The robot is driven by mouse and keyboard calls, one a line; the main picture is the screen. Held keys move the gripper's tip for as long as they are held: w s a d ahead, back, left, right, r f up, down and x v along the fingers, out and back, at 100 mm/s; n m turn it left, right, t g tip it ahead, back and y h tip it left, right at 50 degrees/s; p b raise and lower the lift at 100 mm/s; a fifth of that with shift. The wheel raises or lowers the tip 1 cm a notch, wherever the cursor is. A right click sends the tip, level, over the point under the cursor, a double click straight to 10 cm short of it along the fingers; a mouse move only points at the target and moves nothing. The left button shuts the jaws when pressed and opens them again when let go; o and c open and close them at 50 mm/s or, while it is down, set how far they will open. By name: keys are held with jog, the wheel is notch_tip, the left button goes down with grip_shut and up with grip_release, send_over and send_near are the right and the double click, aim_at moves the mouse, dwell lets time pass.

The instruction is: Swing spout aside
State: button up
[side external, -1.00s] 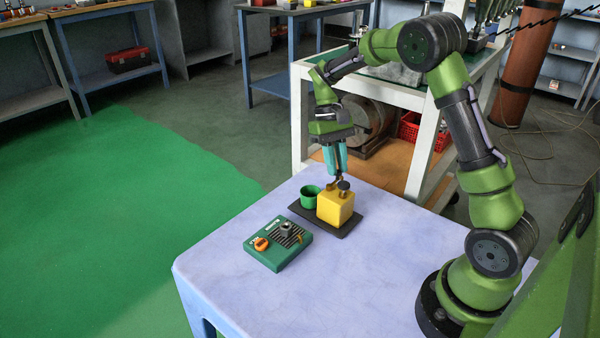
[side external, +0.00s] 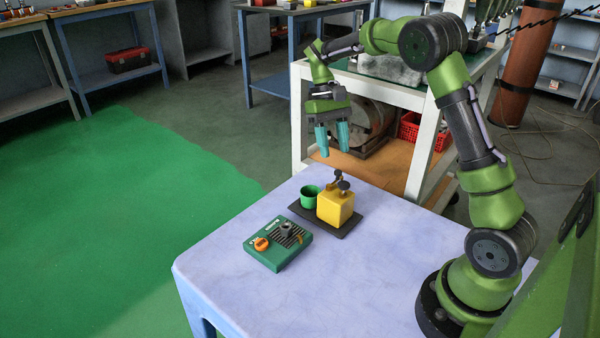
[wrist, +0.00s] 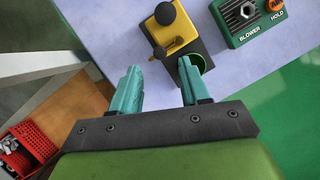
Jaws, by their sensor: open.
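A yellow block (side external: 335,208) stands on a dark base plate (side external: 345,230). A green cup (side external: 309,197) stands left of the block on the same plate. In the wrist view, my right-hand finger partly covers the cup (wrist: 203,64). My gripper (side external: 333,153) is open and empty above and behind the spout, apart from it.
A green control box (side external: 278,245) with an orange knob sits in front of the plate, left of centre. The lavender table (side external: 380,275) is clear around them. A white-framed cart (side external: 415,180) with a red crate (side external: 410,128) stands just behind the table.

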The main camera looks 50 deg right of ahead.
jog(key=v, duration=1.2)
jog(key=shift+w, duration=0.1)
jog(key=s+a+f+t, duration=0.2)
jog(key=s+a+t, duration=0.9)
jog(key=s+a, duration=0.5)
jog(key=s, duration=0.3)
jog(key=shift+s+a+n, duration=0.3)
jog(key=shift+s, duration=0.1)
